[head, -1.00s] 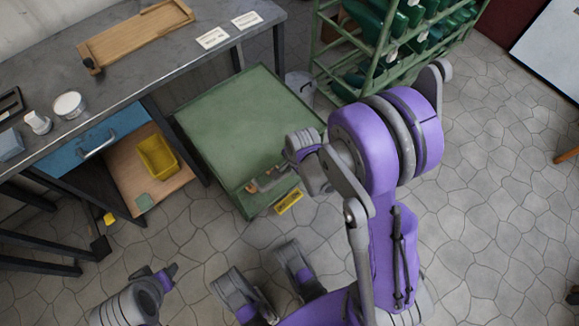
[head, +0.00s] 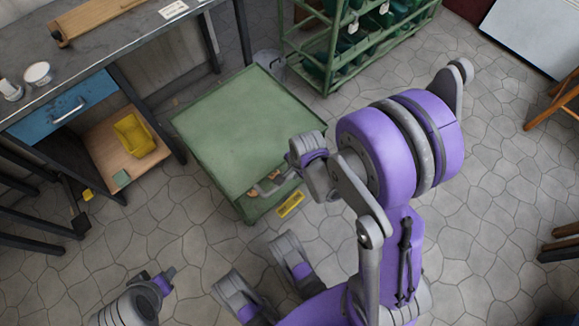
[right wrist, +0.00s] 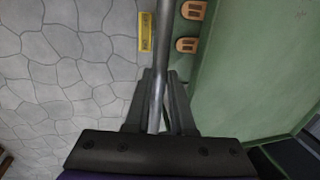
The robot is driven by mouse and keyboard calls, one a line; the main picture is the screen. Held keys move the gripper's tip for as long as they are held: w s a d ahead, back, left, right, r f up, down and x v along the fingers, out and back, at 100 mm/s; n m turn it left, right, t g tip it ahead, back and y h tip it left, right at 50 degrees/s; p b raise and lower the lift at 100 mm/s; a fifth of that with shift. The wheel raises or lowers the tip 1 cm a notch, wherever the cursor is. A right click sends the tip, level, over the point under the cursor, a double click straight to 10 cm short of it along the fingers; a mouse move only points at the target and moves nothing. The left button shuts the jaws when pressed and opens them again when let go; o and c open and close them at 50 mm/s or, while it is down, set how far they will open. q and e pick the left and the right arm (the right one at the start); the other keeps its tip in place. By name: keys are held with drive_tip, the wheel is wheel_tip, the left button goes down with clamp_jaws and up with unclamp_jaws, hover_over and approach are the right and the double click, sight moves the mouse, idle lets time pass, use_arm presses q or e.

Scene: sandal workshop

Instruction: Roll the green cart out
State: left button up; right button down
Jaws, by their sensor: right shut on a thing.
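The green cart (head: 245,130) stands on the stone floor in the middle of the head view, its flat top bare. In the right wrist view, its green surface (right wrist: 250,60) fills the right side. My right gripper (right wrist: 158,95) is shut on the cart's grey handle bar (right wrist: 158,55), at the cart's near side; my wrist partly hides the handle in the head view. A yellow label (head: 290,204) shows beside the handle. My left gripper (head: 165,277) is at the lower left, apart from the cart; its fingers are too small to judge.
A workbench (head: 110,45) with a blue drawer (head: 60,110) and a low shelf with a yellow bin (head: 134,135) stands left of the cart. A green rack (head: 335,50) and a grey bucket (head: 268,62) are behind it.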

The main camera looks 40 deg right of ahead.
use_arm(q)
drive_tip(key=shift+s, duration=0.25)
use_arm(e)
drive_tip(key=shift+s+d, duration=0.1)
drive_tip(key=shift+s, duration=0.55)
drive_tip(key=c, duration=0.8)
unclamp_jaws()
drive_tip(key=shift+o, duration=0.2)
drive_tip(key=shift+r, duration=0.1)
use_arm(q)
drive_tip(key=p+v, duration=0.2)
drive_tip(key=w+p+v, duration=0.1)
drive_tip(key=p+v, duration=0.1)
drive_tip(key=v, duration=0.1)
drive_tip(key=shift+r, duration=0.3)
use_arm(e)
wheel_tip(320, 180, up, 10)
drive_tip(key=s, duration=0.2)
drive_tip(key=shift+r, duration=0.2)
